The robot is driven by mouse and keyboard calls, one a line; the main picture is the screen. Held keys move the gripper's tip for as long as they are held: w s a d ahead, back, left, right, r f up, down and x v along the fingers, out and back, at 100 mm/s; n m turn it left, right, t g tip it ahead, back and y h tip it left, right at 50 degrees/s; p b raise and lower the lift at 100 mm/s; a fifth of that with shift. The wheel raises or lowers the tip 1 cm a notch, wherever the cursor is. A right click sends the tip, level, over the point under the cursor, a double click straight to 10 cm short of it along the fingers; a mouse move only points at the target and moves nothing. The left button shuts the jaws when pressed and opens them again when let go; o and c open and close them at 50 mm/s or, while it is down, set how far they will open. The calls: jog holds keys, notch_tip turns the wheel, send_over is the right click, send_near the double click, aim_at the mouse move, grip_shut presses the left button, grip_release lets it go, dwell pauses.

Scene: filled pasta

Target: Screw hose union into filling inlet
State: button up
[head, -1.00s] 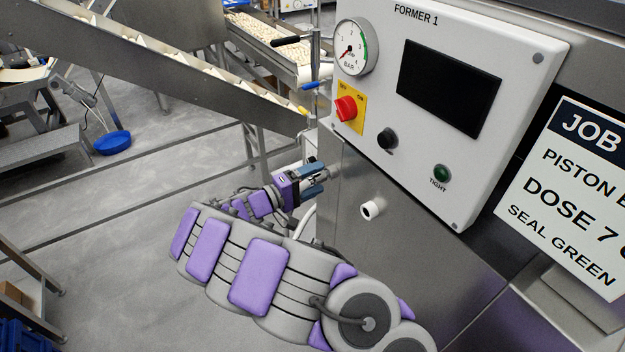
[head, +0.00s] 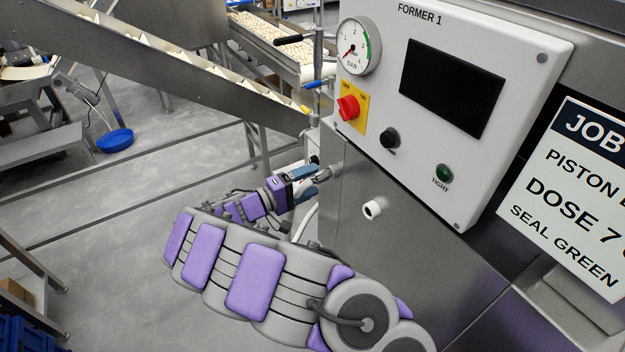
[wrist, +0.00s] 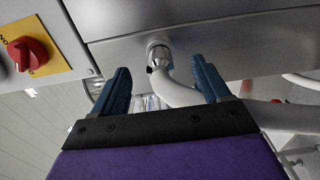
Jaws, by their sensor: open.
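The metal hose union (wrist: 157,55) sits at the filling inlet on the steel machine face in the wrist view. A white hose (wrist: 178,92) bends away from it to the right. I cannot tell how deep the union's thread sits. My gripper (wrist: 163,78) is open, its two blue fingers standing apart on either side of the union and hose, with visible gaps. In the head view my gripper (head: 318,170) is beside the machine's left edge, partly hiding the inlet area. The white hose (head: 303,222) shows below my gripper there.
The control panel (head: 440,110) above carries a gauge (head: 353,47), a red switch (head: 348,107) and a dark green TIGHT lamp (head: 444,174). A short white fitting (head: 372,210) protrudes from the steel front, right of my arm. Open floor lies to the left.

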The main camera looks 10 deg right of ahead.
jog(key=shift+v, duration=2.3)
jog(key=p+v, duration=0.2)
jog(key=v, duration=1.5)
jog(key=shift+a, duration=0.25)
